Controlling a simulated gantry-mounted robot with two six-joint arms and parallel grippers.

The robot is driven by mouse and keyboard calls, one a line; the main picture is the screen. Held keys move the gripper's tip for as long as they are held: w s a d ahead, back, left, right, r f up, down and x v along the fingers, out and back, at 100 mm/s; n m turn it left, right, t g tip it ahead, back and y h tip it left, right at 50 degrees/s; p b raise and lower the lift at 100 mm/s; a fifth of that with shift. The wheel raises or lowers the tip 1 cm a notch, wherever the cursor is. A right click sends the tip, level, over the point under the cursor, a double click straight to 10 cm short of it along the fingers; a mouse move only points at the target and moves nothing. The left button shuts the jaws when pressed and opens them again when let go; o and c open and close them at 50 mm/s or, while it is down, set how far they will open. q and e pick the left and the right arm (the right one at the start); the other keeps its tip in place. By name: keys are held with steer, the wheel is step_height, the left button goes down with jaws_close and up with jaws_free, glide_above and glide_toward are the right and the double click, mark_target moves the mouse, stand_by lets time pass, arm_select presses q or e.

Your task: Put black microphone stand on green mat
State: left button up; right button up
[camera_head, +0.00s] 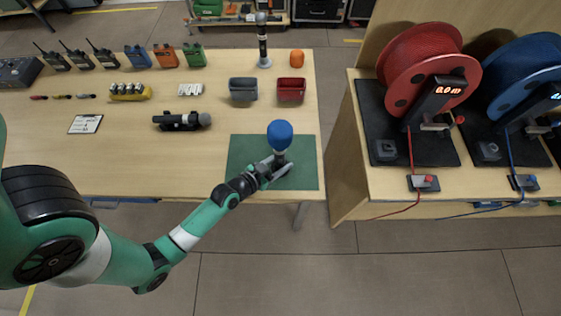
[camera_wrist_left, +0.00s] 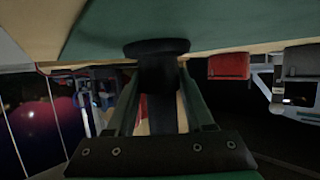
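The green mat (camera_head: 304,160) lies at the front right corner of the wooden table. The black microphone stand shows in the left wrist view (camera_wrist_left: 158,85) as a dark stem with a round base against the green mat (camera_wrist_left: 235,22). In the head view, a blue foam ball (camera_head: 280,134) tops it. My left gripper (camera_head: 272,166) reaches over the mat from the front left. Its fingers (camera_wrist_left: 158,95) lie close on both sides of the stem and appear shut on it. I cannot tell whether the base rests on the mat. My right gripper is not in view.
A black microphone (camera_head: 182,120) lies left of the mat. Grey (camera_head: 243,90) and red (camera_head: 291,91) bins stand behind it. Cable reels (camera_head: 425,75) fill the right table, across a gap.

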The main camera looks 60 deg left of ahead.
arm_select(q)
steer(key=o, duration=0.4)
steer(key=shift+r+p, duration=0.3)
steer(key=v, duration=1.1)
steer(key=shift+s+d+f+b, duration=0.1)
steer(key=shift+s+b, duration=0.15)
steer(key=shift+b, duration=0.1)
steer(key=shift+s+d+r, duration=0.1)
steer(key=shift+s+r, duration=0.1)
steer(key=shift+r, duration=0.05)
